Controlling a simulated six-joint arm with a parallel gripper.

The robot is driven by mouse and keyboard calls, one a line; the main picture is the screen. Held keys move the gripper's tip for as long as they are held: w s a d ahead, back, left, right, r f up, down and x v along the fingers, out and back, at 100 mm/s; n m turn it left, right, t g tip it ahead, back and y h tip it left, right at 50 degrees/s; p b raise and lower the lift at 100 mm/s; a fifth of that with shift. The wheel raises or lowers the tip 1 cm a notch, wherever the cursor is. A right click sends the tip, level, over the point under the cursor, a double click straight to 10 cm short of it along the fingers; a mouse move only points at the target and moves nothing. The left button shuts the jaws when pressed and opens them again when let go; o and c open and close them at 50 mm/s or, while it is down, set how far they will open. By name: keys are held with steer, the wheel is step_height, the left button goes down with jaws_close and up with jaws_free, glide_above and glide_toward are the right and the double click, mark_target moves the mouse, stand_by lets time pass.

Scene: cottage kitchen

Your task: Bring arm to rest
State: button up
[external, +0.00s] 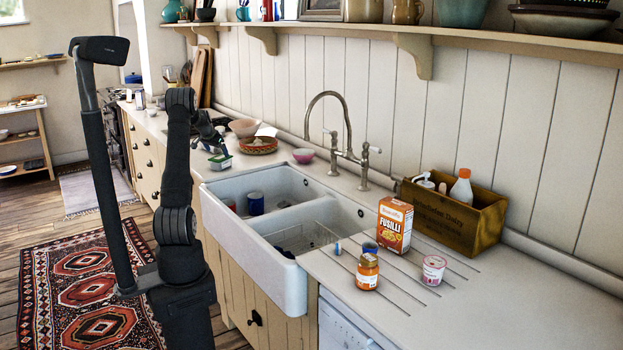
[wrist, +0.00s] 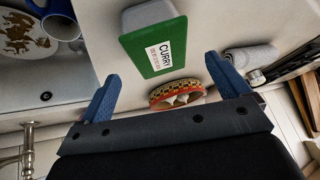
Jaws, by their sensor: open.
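My gripper (external: 212,142) is at the far end of the counter beyond the sink, above a tub with a green lid (external: 220,161). In the wrist view my gripper (wrist: 162,88) shows two blue fingers spread wide, with nothing held between them. The tub's green lid (wrist: 140,47) carries a white "CURRY" label and lies ahead of the fingers, apart from them. A patterned bowl (wrist: 158,96) holding pale pieces is partly hidden by the gripper body. It also shows in the external view as a red-rimmed woven bowl (external: 258,149).
The white double sink (external: 292,280) holds blue cups, and in the wrist view a plate (wrist: 28,35). The tall tap (external: 347,110) rises behind it. A fusilli box (external: 395,224), orange jar (external: 367,272) and wooden crate (external: 455,222) stand right of the sink.

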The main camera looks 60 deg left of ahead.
mark_target(220, 158)
steer(key=x, duration=0.4)
steer(key=shift+w+a+f, duration=0.1)
steer(key=shift+f, duration=0.2)
steer(key=shift+r, duration=1.2)
